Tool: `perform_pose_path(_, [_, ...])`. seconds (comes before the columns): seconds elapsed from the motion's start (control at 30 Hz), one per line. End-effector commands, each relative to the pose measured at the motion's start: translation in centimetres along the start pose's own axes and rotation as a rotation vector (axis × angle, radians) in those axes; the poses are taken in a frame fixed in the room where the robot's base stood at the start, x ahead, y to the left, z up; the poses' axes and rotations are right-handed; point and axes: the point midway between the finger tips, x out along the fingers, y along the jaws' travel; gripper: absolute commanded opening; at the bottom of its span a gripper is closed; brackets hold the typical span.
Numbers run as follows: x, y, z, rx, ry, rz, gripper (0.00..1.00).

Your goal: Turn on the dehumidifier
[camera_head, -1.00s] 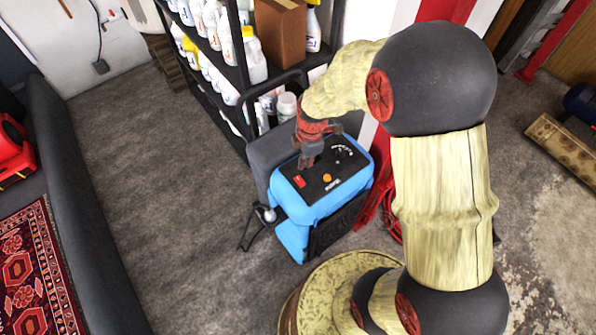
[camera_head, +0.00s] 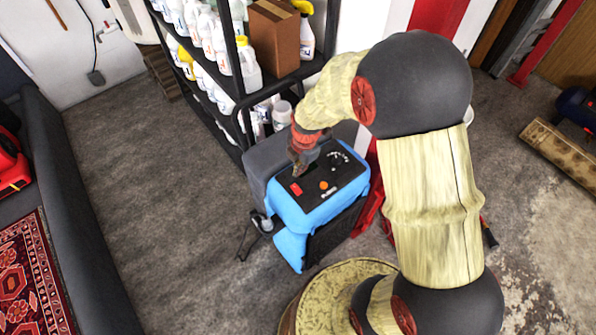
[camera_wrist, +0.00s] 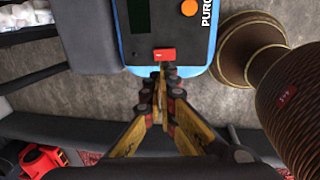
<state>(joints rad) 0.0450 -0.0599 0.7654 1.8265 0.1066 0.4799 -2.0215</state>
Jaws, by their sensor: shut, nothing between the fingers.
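The dehumidifier (camera_head: 290,214) is a blue and dark grey box standing on the floor in front of the shelf. Its black top panel (camera_head: 338,182) carries a red switch (camera_head: 296,189), an orange round button (camera_head: 323,185) and a dial. In the wrist view the red switch (camera_wrist: 164,54) and the orange button (camera_wrist: 189,8) show beside a dark display. My gripper (camera_head: 297,174) is shut and empty, above the panel close to the red switch. In the wrist view its fingertips (camera_wrist: 161,70) appear just below the switch; whether they touch it I cannot tell.
A black shelf (camera_head: 238,75) with white bottles and a cardboard box (camera_head: 275,40) stands right behind the dehumidifier. Grey floor (camera_head: 165,200) between is clear.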

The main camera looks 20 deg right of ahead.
Motion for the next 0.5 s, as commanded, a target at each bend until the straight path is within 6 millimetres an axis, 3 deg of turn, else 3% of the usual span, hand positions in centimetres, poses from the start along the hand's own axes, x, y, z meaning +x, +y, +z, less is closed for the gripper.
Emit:
perform_pose_path(0.2, [4.7,-0.2,-0.1,0.000,0.002,-0.005,0.00])
perform_pose_path(0.5, [9.9,-0.2,-0.1,0.000,0.001,-0.004,0.00])
